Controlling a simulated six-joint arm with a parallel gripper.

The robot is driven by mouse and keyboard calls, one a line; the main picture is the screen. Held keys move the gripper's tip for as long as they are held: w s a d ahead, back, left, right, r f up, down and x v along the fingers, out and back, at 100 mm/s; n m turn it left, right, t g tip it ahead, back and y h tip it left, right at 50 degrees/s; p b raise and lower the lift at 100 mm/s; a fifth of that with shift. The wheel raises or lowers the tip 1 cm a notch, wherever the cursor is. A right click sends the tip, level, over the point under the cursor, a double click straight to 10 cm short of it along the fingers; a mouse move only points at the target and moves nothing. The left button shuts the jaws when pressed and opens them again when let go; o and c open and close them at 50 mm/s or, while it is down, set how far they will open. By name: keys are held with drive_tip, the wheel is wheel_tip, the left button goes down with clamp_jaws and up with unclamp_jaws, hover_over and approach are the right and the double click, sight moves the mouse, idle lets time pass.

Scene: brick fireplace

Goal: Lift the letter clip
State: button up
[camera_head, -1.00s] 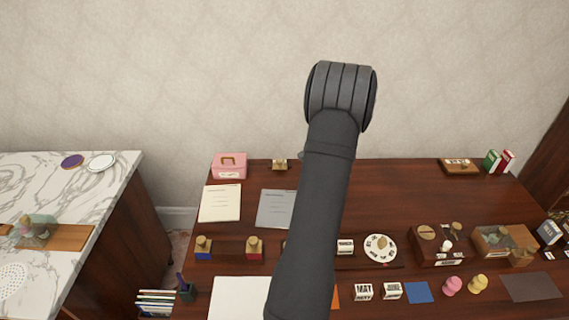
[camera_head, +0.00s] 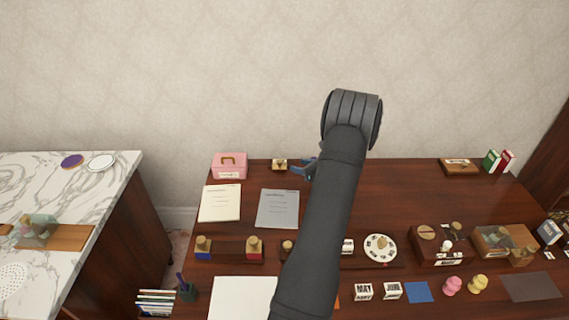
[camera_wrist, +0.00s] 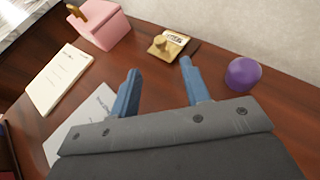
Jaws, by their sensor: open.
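What looks like the letter clip is a small brass-coloured piece with a round knob and a pale printed label. It lies at the back edge of the dark wooden desk, in the head view (camera_head: 279,164) and in the wrist view (camera_wrist: 168,46). My gripper has two blue fingers, spread apart and empty in the wrist view (camera_wrist: 160,69). The clip shows beyond the fingertips, between them and apart from them. In the head view my gripper (camera_head: 303,169) is just right of the clip, partly hidden by my arm.
A pink box (camera_wrist: 99,25) stands left of the clip. A cream sheet (camera_wrist: 60,78) and a grey sheet (camera_head: 277,209) lie in front. The wall (camera_head: 200,80) rises behind the desk. Bare desk (camera_head: 400,190) extends to the right.

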sight(280, 161)
drive_tip(key=x, duration=0.9)
drive_tip(key=shift+w+a+f, duration=0.1)
drive_tip(key=shift+w+a, duration=0.05)
clamp_jaws()
drive_tip(key=shift+w+r+m+g+h, duration=0.4)
drive_tip(key=shift+w+r+m+g, duration=0.45)
drive_tip(key=shift+g, duration=0.55)
drive_tip(key=shift+w+r+m+g, duration=0.45)
drive_tip(key=shift+w+g, duration=0.15)
drive_tip(key=shift+g, duration=0.25)
drive_tip(key=shift+w+r+m+g, duration=0.4)
drive_tip(key=shift+w+g, duration=0.2)
drive_tip(key=shift+g, duration=0.25)
drive_tip(key=shift+w+h, duration=0.1)
drive_tip(key=shift+h, duration=0.2)
